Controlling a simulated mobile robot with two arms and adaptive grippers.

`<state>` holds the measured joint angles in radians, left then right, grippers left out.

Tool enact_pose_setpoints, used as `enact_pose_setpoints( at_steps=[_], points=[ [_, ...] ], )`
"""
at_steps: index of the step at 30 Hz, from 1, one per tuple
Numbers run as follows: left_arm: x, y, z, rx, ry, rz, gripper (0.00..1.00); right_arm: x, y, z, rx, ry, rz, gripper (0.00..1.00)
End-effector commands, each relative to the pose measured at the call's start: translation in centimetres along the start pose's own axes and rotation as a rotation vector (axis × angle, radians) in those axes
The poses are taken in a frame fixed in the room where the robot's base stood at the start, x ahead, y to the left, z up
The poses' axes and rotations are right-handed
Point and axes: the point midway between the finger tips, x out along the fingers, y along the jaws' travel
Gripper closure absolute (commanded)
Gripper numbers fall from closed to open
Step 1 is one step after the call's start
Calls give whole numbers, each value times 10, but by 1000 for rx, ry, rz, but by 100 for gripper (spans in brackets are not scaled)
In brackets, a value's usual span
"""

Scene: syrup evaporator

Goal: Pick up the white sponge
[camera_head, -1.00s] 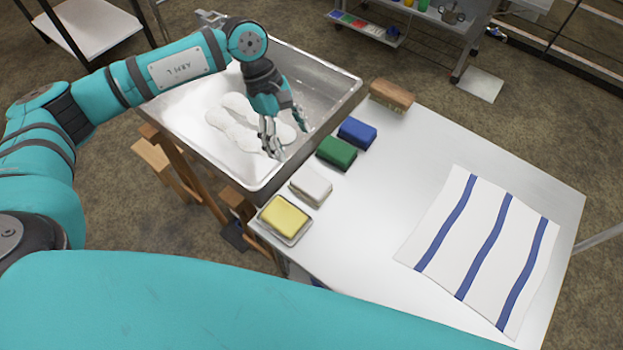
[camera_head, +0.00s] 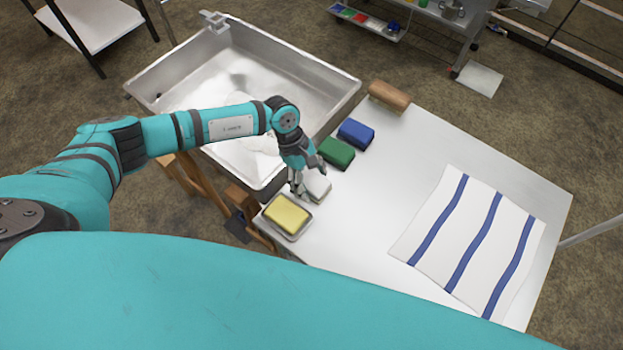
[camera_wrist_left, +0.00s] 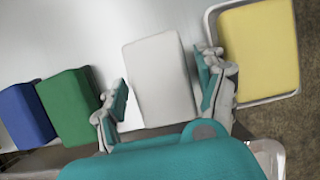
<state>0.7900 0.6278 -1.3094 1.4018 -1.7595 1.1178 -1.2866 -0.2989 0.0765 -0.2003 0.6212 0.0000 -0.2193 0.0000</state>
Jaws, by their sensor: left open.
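The white sponge (camera_head: 317,186) lies on the white table between the green sponge and the yellow sponge, partly hidden by my gripper in the head view. In the left wrist view the white sponge (camera_wrist_left: 160,75) is a pale block reaching between the fingers. My left gripper (camera_head: 308,186) is open just over it. In the wrist view the left gripper (camera_wrist_left: 163,92) has one finger on each side of the sponge, with a gap on the left; whether the right finger touches it I cannot tell. My right gripper is not in view.
Close by are the green sponge (camera_head: 336,152), the blue sponge (camera_head: 356,133) and the yellow sponge (camera_head: 287,214) in a shallow tray. A wooden brush (camera_head: 389,96) lies at the back. A metal pan (camera_head: 310,75) borders the table (camera_head: 375,190). A striped towel (camera_head: 470,240) lies right.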

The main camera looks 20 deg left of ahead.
Motion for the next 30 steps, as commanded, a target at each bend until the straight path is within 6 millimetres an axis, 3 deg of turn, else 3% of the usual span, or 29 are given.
enact_pose_setpoints(
  at_steps=[25,30],
  points=[
    [6,0,-2,0,0,1,27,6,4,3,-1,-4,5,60],
    [6,0,-1,0,0,2,47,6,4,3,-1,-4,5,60]
  ],
)
